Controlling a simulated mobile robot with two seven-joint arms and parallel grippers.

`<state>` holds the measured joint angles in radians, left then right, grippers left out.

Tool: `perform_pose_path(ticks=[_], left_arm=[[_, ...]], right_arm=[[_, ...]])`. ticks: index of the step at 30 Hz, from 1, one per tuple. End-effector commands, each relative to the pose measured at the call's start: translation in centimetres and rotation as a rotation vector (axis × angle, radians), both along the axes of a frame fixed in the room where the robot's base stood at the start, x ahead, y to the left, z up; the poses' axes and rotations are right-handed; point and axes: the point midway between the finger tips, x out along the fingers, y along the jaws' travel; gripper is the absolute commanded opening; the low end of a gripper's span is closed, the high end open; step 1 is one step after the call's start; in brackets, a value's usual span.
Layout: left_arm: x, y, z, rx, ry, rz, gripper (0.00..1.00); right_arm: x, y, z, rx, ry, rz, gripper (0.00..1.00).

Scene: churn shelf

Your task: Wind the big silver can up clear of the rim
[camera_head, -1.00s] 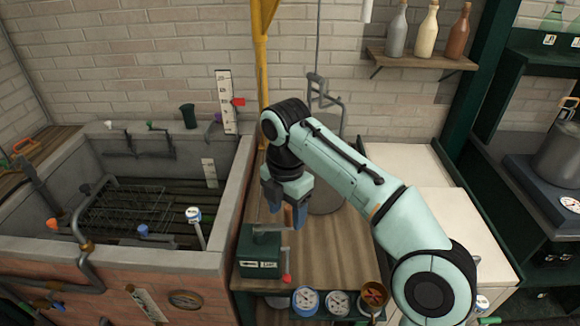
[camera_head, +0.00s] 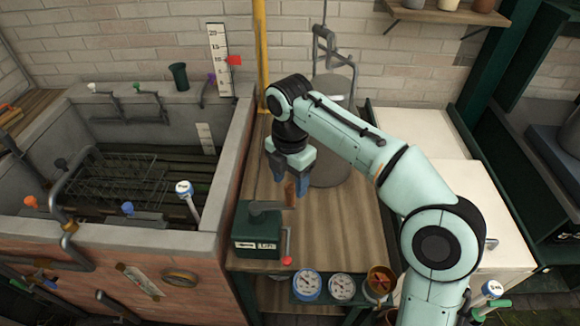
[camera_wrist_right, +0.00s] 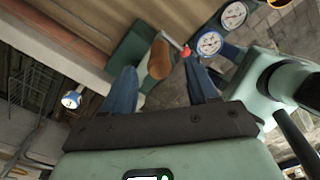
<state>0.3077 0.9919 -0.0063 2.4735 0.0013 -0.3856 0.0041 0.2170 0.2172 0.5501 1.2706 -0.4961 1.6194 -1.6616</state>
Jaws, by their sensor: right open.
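The big silver can (camera_head: 333,174) stands upright on the wooden bench top, partly hidden behind my right arm. Its bail and the line from above show over it against the wall. A green winch box (camera_head: 257,236) with a crank sits at the bench's front left. The crank's wooden handle (camera_head: 290,194) points up just under my right gripper (camera_head: 288,186). In the right wrist view my right gripper (camera_wrist_right: 161,88) is open, its blue fingers on either side of the wooden handle (camera_wrist_right: 160,58); I cannot tell whether they touch it. My left gripper is out of view.
A stone trough (camera_head: 225,150) with a wire rack (camera_head: 120,185) lies left of the bench. Two dials (camera_head: 307,284) and a brass pan (camera_head: 380,280) sit at the bench front. A red-knobbed lever (camera_head: 287,260) stands by the winch. A yellow post (camera_head: 260,60) rises behind.

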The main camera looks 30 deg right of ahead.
Motion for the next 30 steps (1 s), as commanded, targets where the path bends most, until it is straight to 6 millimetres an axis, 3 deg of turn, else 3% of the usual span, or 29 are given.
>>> perform_pose_path(ticks=[3,9,22,23,27,28,30], left_arm=[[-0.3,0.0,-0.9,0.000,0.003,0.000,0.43],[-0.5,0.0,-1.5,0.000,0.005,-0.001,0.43],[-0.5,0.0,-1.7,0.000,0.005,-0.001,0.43],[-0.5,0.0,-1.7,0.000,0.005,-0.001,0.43],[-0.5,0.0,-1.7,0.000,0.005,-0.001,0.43],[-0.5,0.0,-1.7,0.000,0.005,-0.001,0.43],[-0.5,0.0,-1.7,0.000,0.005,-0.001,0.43]], right_arm=[[-0.1,0.0,-2.5,0.000,0.004,0.000,0.58],[-0.1,0.0,-4.9,-0.001,0.002,0.001,0.58],[0.0,0.0,-5.7,0.000,-0.001,0.000,0.58],[0.0,0.0,-5.7,0.000,-0.001,0.000,0.52],[0.0,0.0,-5.7,0.000,-0.001,0.000,0.06],[0.0,0.0,-5.7,0.000,-0.001,0.000,0.00],[0.0,0.0,-5.7,0.000,-0.001,0.000,0.00]])
